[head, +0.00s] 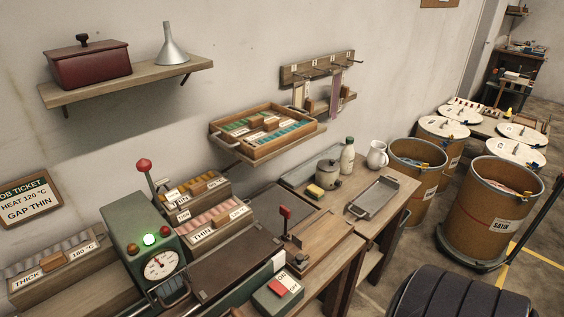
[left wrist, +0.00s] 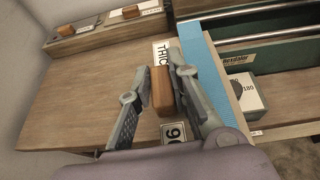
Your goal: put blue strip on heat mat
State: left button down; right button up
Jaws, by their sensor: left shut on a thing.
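In the left wrist view, my left gripper (left wrist: 163,88) is shut on a brown wooden block (left wrist: 161,92), with one finger on each side. The block stands over a wooden surface between a card reading THICK and a card reading 90. A light blue strip (left wrist: 213,75) runs lengthwise just right of the right finger; I cannot tell whether it is joined to the block. In the head view, a dark flat panel (head: 238,262) on the bench, right of the green gauge box (head: 148,240), may be the heat mat. Neither gripper shows clearly there.
Strip trays marked THIN (head: 212,228) and THICK (head: 55,265) flank the gauge box. A wall tray (head: 262,150) holds coloured strips. A pot (head: 328,174), a bottle (head: 347,157) and a metal tray (head: 374,197) stand farther along. Drums (head: 491,215) are at right.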

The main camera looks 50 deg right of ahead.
aim_at(271, 212)
jog(key=k+l, duration=0.1)
jog(key=l, duration=0.45)
jog(key=k+l, duration=0.1)
jog(key=l, duration=0.45)
jog(key=k+l, duration=0.1)
jog(key=l, duration=0.5)
jog(key=k+l, duration=0.1)
jog(key=l, duration=0.45)
jog(key=k+l, duration=0.1)
jog(key=l, duration=0.45)
jog(key=i+l, duration=0.1)
jog(key=l, duration=0.3)
jog(key=i+l, duration=0.15)
jog(key=l, duration=0.25)
jog(key=i+l, duration=0.1)
jog(key=l, duration=0.35)
jog(key=i+l, duration=0.1)
jog(key=l, duration=0.3)
jog(key=i+l+u, duration=0.1)
jog(key=l, duration=0.3)
